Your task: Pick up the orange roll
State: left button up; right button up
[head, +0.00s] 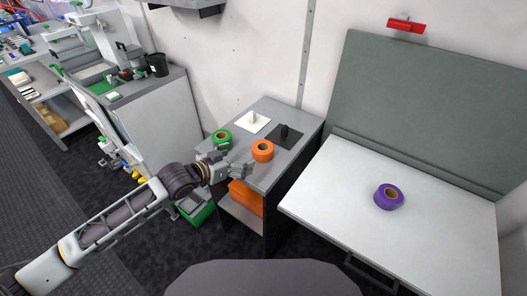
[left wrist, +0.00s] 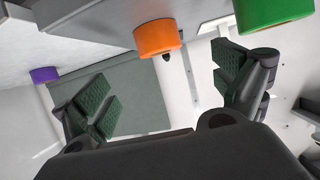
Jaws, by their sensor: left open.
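The orange roll (head: 262,151) lies on the grey top of the small cabinet (head: 268,112), near its front edge. It also shows in the left wrist view (left wrist: 158,37), at the top, beyond and between the open fingers. My left gripper (head: 240,170) is just in front of and to the left of the roll in the head view. Its fingers (left wrist: 165,85) are spread and hold nothing. A gap shows between them and the roll. My right gripper is in neither view.
A green roll (head: 221,137) lies close by on the left, and it shows at the upper right in the wrist view (left wrist: 270,12). A white plate (head: 253,122) and a black plate (head: 287,136), each with a peg, lie behind. A purple roll (head: 388,196) lies on the white table (head: 335,205).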

aim_at(258, 151)
pick_arm(q)
jog(key=shift+w+d+f, duration=0.1)
jog(key=shift+w, duration=0.05)
jog(key=shift+x, duration=3.55)
jog(key=shift+w+d+f, duration=0.2)
jog(key=shift+w+d, duration=0.15)
pick_arm(e)
jog(key=shift+w+a, duration=0.1)
jog(key=shift+w, duration=0.1)
pick_arm(q)
jog(key=shift+w+d, duration=0.1)
